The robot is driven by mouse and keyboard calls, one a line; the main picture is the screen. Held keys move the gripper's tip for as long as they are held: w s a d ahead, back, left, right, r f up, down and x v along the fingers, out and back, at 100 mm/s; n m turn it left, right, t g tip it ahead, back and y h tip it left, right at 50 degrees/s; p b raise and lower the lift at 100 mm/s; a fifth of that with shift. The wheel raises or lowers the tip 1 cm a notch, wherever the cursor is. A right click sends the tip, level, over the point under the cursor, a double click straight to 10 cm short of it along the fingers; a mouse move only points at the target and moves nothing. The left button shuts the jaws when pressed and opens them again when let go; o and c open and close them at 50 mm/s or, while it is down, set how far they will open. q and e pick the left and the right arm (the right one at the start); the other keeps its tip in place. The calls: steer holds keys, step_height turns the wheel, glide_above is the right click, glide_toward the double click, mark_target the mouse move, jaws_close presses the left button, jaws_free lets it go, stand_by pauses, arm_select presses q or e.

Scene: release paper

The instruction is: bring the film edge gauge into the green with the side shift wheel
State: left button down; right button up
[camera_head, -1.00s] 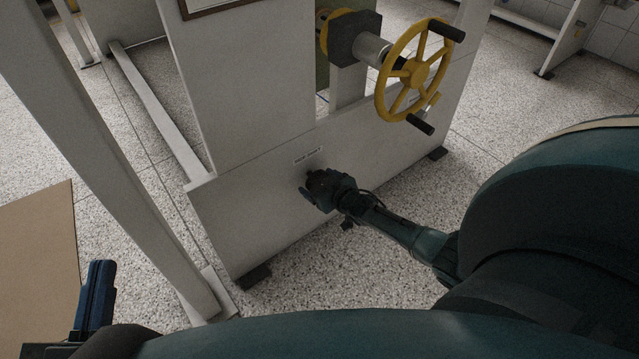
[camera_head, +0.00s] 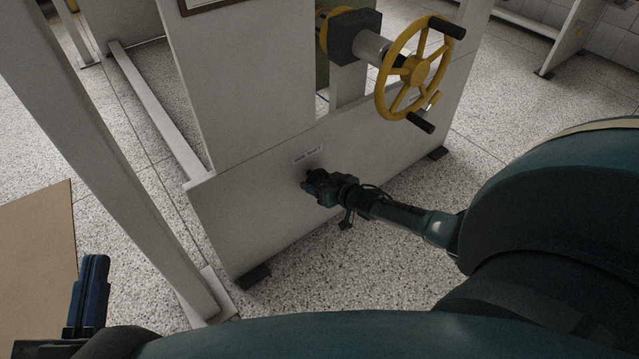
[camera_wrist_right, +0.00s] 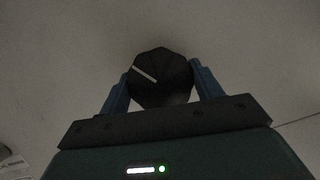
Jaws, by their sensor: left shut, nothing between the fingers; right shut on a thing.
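A dark faceted knob (camera_wrist_right: 163,88) with a white pointer line stands out from the pale panel in the right wrist view. Its line slants to the upper left. My right gripper (camera_head: 309,184) is shut on this knob, with one blue finger on each side. In the head view the gripper mostly hides the knob. A small label (camera_head: 307,155), too small to read, sits just above it. My left gripper (camera_head: 96,262) is shut and empty at the lower left, away from the machine. I cannot make out a film edge gauge in either view.
A yellow handwheel (camera_head: 417,72) with black grips juts out from the machine, above and right of my right gripper. A pale upright post (camera_head: 100,150) stands at the left. A brown board (camera_head: 38,262) lies at the far left. Speckled floor is open below the panel.

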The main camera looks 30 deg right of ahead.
arm_select(q)
steer(key=shift+w+r, duration=0.15)
steer(key=shift+r, duration=0.4)
arm_select(e)
steer(key=o, duration=0.8)
arm_select(q)
steer(key=shift+f, duration=0.15)
arm_select(e)
steer(key=shift+o, duration=1)
steer(key=shift+s+r, duration=0.1)
steer(key=shift+s, duration=0.1)
steer(key=shift+p+v, duration=1.25)
arm_select(q)
steer(key=shift+s+a+f+m+g+y+p, duration=0.5)
steer(key=shift+y+p, duration=0.3)
steer(key=shift+p, duration=1.85)
arm_select(e)
steer(key=v, duration=1)
steer(key=shift+s, duration=0.15)
